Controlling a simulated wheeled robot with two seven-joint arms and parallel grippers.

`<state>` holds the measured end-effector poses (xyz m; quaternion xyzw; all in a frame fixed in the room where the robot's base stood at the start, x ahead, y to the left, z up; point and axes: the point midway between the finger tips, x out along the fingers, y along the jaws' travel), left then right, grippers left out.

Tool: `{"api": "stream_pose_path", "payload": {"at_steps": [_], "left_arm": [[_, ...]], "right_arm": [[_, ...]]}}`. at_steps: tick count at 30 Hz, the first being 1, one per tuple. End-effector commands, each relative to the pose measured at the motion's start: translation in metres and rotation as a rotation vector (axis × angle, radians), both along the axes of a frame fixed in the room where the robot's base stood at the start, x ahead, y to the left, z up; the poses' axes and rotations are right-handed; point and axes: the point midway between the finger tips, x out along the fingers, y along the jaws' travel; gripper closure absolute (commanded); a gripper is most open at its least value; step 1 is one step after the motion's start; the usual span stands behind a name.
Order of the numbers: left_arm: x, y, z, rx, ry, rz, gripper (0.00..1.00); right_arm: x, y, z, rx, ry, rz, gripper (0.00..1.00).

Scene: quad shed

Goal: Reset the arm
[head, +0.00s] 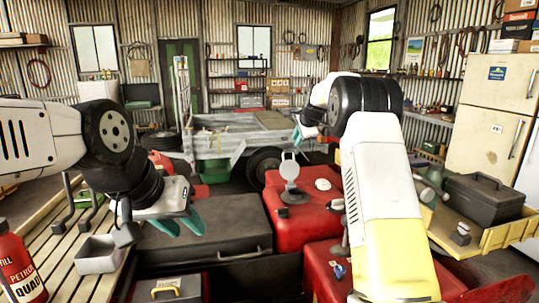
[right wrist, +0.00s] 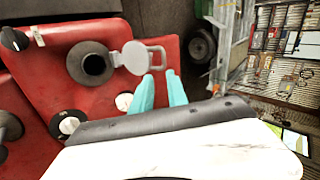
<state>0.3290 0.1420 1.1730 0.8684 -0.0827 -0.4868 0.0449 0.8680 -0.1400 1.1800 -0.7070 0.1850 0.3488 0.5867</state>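My left gripper (head: 181,226) hangs at the left over the dark grey box, its teal fingers apart and empty. My right arm reaches up and forward in the head view. Its gripper is mostly hidden there behind the wrist, with a bit of teal showing. In the right wrist view my right gripper (right wrist: 160,74) has its two teal fingers a little apart with nothing between them. They are beside a grey flip cap (right wrist: 136,57), which stands open next to a dark round filler hole (right wrist: 92,64) on a red tank (right wrist: 60,35). I cannot tell whether they touch the cap.
A slatted bench (head: 55,240) with a grey tray (head: 98,255) and a red petrol bottle (head: 18,265) is at the left. A dark grey box (head: 200,235) lies below my left gripper. A yellow cart (head: 490,238) carries a black toolbox (head: 484,198). A trailer (head: 220,145) stands behind.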

Motion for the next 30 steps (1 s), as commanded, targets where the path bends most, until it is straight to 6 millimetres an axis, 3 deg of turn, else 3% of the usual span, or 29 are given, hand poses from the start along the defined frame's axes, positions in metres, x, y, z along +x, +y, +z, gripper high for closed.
{"api": "stream_pose_path", "payload": {"at_steps": [1, 6, 14, 23, 30], "left_arm": [[0.000, 0.000, 0.000, 0.000, 0.000, 0.000, 0.64], [0.000, 0.000, 0.000, 0.000, 0.000, 0.000, 0.64], [0.000, 0.000, 0.000, 0.000, 0.000, 0.000, 0.64], [0.000, 0.000, 0.000, 0.000, 0.000, 0.000, 0.64], [0.000, 0.000, 0.000, 0.000, 0.000, 0.000, 0.64]], "right_arm": [[-0.020, -0.006, 0.017, -0.021, -0.002, 0.029, 0.81], [-0.089, -0.014, 0.051, -0.110, 0.004, 0.158, 0.81], [-0.208, -0.016, 0.080, -0.258, 0.000, 0.380, 0.81], [-0.353, -0.010, 0.074, -0.454, -0.019, 0.656, 0.81], [-0.464, -0.004, 0.039, -0.628, -0.034, 0.878, 0.81]]}}
